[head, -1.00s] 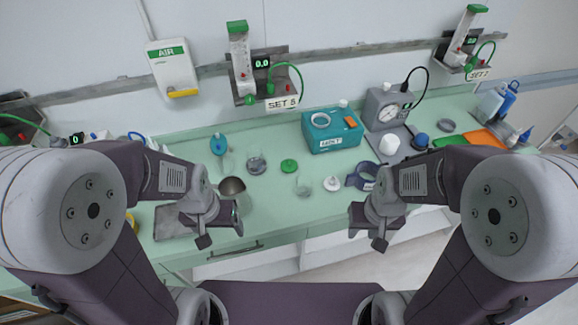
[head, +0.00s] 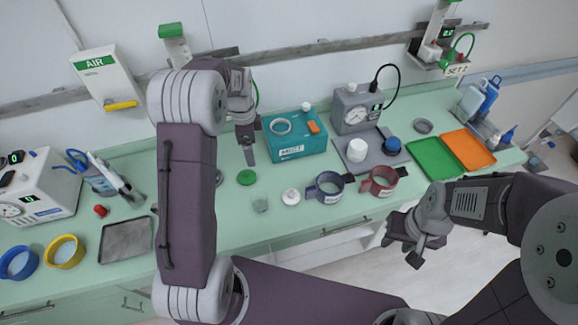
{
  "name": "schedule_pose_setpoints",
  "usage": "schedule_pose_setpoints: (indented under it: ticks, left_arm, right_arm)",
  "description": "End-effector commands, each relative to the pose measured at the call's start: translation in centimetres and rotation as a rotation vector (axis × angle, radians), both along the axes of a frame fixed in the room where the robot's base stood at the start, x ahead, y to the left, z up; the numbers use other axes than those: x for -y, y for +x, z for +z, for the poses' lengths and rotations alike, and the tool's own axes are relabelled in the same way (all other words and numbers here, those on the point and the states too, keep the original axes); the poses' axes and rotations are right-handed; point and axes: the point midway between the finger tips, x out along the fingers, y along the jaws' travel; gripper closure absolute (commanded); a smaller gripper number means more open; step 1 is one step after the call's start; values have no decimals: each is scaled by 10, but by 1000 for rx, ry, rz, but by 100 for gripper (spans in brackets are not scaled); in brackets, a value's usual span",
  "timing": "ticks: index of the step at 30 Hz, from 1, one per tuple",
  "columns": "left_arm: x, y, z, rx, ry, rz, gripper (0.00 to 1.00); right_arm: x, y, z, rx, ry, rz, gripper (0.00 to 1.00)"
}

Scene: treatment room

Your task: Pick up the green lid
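The green lid (head: 246,177) lies flat on the pale green counter, just left of a small clear beaker. My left gripper (head: 247,152) points down just behind and above the lid, and the two look apart. Its fingers overlap in this view, so I cannot tell whether it is open or shut; I see nothing held. My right gripper (head: 416,250) hangs in front of the counter's front edge at the right, with its fingers apart and nothing between them.
Near the lid are a clear beaker (head: 260,205), a white lidded item (head: 290,197), a blue-grey mug (head: 327,187) and a red mug (head: 380,181). A teal box (head: 296,146) stands behind. Green (head: 436,160) and orange (head: 468,148) trays lie right. My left arm hides part of the counter.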

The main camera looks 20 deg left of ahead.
Motion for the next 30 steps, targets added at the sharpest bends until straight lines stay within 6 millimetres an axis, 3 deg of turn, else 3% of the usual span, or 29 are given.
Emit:
schedule_pose_setpoints:
  ticks: [3, 7, 15, 22, 30]
  left_arm:
    - [-19, -5, -32, -48, -10, 48, 17]
    - [-27, -11, -41, -67, -14, 69, 17]
    - [-25, -12, -72, -69, -15, 68, 17]
    - [-25, -13, -85, -69, -15, 67, 17]
    - [-22, -16, -128, -67, -14, 68, 17]
  right_arm:
    - [0, 0, -3, 0, 0, 0, 64]
    - [0, 0, -4, 0, 0, 0, 64]
    - [0, 0, 4, 0, 0, 1, 64]
    - [0, 0, 8, 0, 0, 0, 64]
    - [0, 0, 18, 0, 0, 0, 64]
